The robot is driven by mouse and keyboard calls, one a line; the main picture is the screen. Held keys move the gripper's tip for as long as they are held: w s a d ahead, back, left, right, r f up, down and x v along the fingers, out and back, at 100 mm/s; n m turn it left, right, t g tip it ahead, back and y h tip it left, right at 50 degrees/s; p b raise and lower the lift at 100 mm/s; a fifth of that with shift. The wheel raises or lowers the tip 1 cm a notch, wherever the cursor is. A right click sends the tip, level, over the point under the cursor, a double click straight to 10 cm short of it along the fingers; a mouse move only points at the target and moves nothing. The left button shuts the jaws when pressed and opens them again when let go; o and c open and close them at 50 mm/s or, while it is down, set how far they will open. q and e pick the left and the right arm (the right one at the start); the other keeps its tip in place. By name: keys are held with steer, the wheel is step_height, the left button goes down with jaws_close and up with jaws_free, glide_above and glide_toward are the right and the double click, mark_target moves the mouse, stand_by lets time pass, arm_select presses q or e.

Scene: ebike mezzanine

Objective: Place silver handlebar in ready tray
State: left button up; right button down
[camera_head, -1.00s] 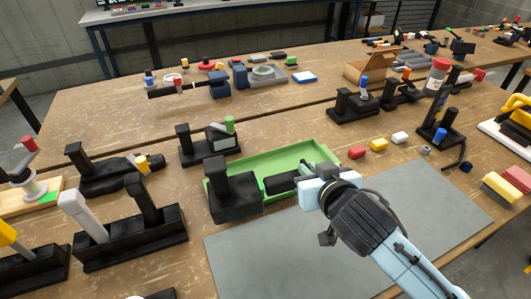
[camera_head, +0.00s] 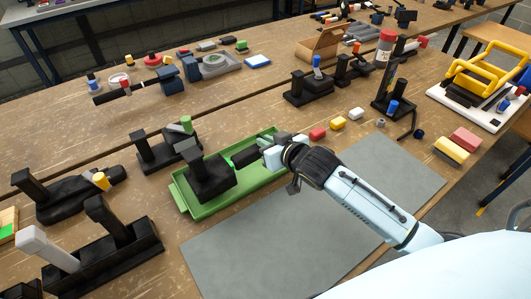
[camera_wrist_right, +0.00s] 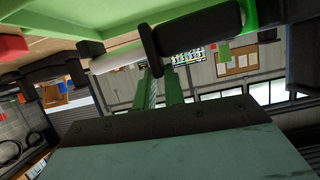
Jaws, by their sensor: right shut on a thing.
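The green ready tray (camera_head: 190,205) lies on the wooden table left of the grey mat. My right gripper (camera_head: 272,152) is over the tray's right part, shut on a dark bar that I take for the silver handlebar (camera_head: 245,158). The handlebar shows a black grip and a green ring. In the right wrist view, the handlebar (camera_wrist_right: 205,36) crosses above my right gripper's fingers (camera_wrist_right: 162,90), with a pale silver stretch left of the grip; the tray (camera_wrist_right: 75,18) is close by. A black block (camera_head: 210,182) is at the bar's left end, over the tray; I cannot tell whether they are joined.
The grey mat (camera_head: 310,215) is bare. Red, yellow and white blocks (camera_head: 338,123) line the table behind it. A black fixture with a green knob (camera_head: 165,150) stands left of the tray, and a black holder (camera_head: 110,250) nearer. A bottle fixture (camera_head: 385,75) stands behind.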

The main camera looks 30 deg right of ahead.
step_height(320, 180, down, 4)
steer(key=shift+r+b, duration=0.25)
steer(key=shift+b, duration=0.05)
steer(key=c, duration=1.5)
jaws_free()
steer(key=shift+f, duration=0.1)
steer(key=shift+s, duration=0.15)
steer(key=p+v, duration=0.1)
steer(key=v, duration=1)
steer(key=shift+s, duration=0.35)
steer(key=shift+d, duration=0.1)
